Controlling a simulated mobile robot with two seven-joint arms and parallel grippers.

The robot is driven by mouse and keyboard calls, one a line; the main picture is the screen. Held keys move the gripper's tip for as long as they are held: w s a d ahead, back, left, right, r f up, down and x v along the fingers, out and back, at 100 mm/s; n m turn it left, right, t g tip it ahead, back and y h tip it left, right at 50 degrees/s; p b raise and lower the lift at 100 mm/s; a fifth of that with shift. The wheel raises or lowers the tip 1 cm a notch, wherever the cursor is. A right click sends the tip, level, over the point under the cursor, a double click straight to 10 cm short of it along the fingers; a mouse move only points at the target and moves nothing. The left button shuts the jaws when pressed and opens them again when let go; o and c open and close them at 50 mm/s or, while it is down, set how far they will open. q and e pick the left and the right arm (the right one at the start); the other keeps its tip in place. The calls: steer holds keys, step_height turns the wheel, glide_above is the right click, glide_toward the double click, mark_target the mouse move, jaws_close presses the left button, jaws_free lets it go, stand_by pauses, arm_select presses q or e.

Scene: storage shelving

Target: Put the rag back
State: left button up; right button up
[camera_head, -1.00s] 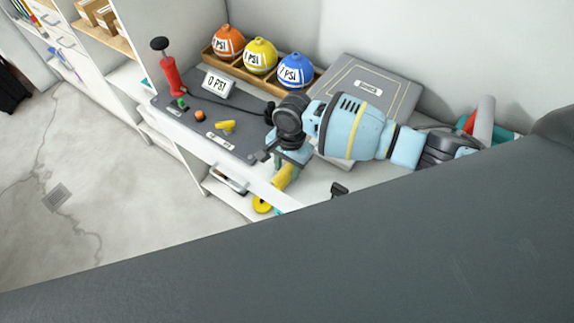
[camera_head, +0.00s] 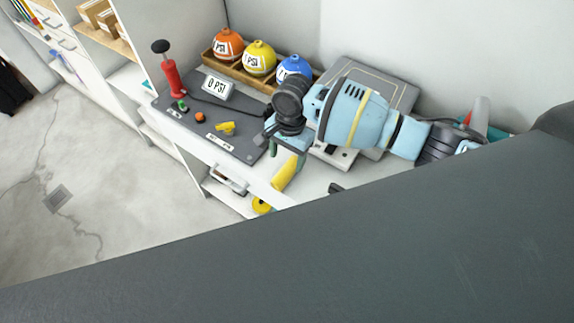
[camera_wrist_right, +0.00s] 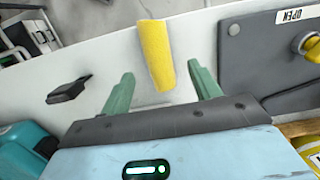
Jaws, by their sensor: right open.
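A yellow rag-like piece (camera_wrist_right: 156,55) lies at the white counter's edge in the right wrist view, between the two green fingertips. In the head view the yellow piece (camera_head: 284,174) shows just below my right gripper (camera_head: 287,155). In the wrist view my right gripper (camera_wrist_right: 161,84) is open, with one finger on each side of the yellow piece. I see gaps between the fingers and the yellow piece. My left gripper is not in view.
A grey panel (camera_head: 236,144) with a red pump (camera_head: 172,79) and a 0 PSI sign (camera_head: 218,87) lies left of the gripper. Orange (camera_head: 228,43), yellow (camera_head: 260,57) and blue (camera_head: 294,70) balls stand behind. A dark handle (camera_wrist_right: 69,90) is beside the gripper.

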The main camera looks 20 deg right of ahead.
mark_target(289, 165)
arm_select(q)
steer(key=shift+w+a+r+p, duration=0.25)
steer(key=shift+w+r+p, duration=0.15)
arm_select(e)
step_height(289, 165, up, 7)
steer(key=shift+w+d, duration=0.25)
steer(key=shift+d, duration=0.1)
steer(key=shift+f, duration=0.1)
steer(key=s+a+f+n+t+y, duration=0.5)
steer(key=s+a+f+n+y, duration=0.15)
steer(key=s+a+f, duration=0.35)
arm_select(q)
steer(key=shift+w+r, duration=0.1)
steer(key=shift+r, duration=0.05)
arm_select(e)
steer(key=s+d+f+n+t+h, duration=0.2)
steer(key=s+d+f+n, duration=0.1)
steer(key=s+d, duration=0.5)
steer(key=s+d+f+n+t+h, duration=0.2)
steer(key=s+d+f, duration=0.3)
steer(key=s, duration=0.5)
steer(key=d+n+h, duration=0.1)
steer(key=d, duration=0.1)
steer(key=shift+s+d+f+t+h, duration=0.15)
steer(key=shift+s+d+t+h, duration=0.05)
steer(key=shift+d+t+h, duration=0.2)
